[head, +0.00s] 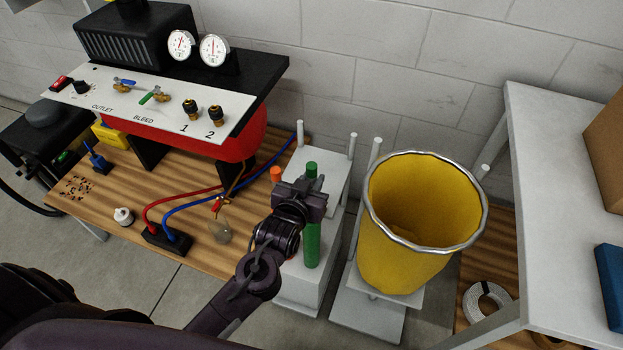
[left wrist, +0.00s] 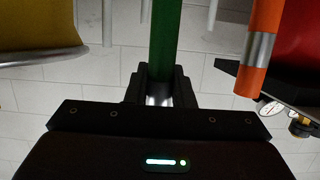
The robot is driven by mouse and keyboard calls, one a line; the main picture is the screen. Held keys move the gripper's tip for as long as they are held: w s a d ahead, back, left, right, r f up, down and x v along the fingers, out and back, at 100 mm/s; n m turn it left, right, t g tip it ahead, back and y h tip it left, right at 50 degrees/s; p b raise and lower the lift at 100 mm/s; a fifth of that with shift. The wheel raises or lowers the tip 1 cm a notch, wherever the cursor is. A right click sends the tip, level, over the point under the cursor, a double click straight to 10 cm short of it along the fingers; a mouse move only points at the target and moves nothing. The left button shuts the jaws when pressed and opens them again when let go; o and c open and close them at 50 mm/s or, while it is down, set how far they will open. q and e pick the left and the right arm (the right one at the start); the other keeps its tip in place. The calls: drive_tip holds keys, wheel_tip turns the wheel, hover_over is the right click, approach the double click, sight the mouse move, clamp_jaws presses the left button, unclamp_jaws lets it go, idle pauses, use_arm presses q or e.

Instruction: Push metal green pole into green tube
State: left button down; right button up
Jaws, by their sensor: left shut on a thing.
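A long green tube (head: 312,245) stands upright in front of the white stand. A short green top (head: 311,169) shows above my left gripper, in line with the tube. My left gripper (head: 303,198) is shut around the pole between these green parts. In the left wrist view, which looks upside down, the green tube (left wrist: 165,40) runs from the top edge to the fingers of my left gripper (left wrist: 160,86). A bare metal section of the pole (left wrist: 159,98) shows between the fingers. Whether the metal end sits inside the tube is hidden by the fingers. My right gripper is out of view.
An orange pole with a metal band (left wrist: 262,45) stands close beside; its orange top (head: 275,174) shows left of my gripper. A yellow bin (head: 410,240) stands to the right. The white stand (head: 320,185) has upright posts. The wooden bench (head: 190,260) carries hoses and a compressor panel (head: 150,105).

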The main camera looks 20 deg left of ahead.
use_arm(q)
drive_tip(key=shift+f+b, duration=1.3)
drive_tip(key=shift+f, duration=1.1)
drive_tip(key=c, duration=1.2)
unclamp_jaws()
drive_tip(key=shift+o, duration=0.2)
drive_tip(key=shift+f, duration=0.1)
drive_tip(key=v, duration=0.8)
drive_tip(key=s+a+f+m+g+p, duration=0.1)
drive_tip(key=s+a+f+g, duration=0.2)
drive_tip(key=f, duration=1)
drive_tip(key=s+f+m+g+p, duration=0.1)
drive_tip(key=s+f+g, duration=0.3)
drive_tip(key=f, duration=0.9)
drive_tip(key=s+a+f+g, duration=0.1)
drive_tip(key=s+f+g, duration=0.1)
drive_tip(key=s+f, duration=0.4)
drive_tip(key=s+a+f+g+p, duration=0.1)
drive_tip(key=s+f, duration=0.5)
drive_tip(key=s, duration=0.6)
drive_tip(key=s+a+f+g+p, duration=0.1)
drive_tip(key=s+a+f+g, duration=0.1)
drive_tip(key=s+f, duration=0.4)
drive_tip(key=s+g, duration=0.1)
drive_tip(key=s, duration=0.2)
drive_tip(key=shift+s+a+g+y, duration=0.2)
drive_tip(key=shift+a+g+y, duration=0.05)
drive_tip(key=shift+g+y, duration=0.05)
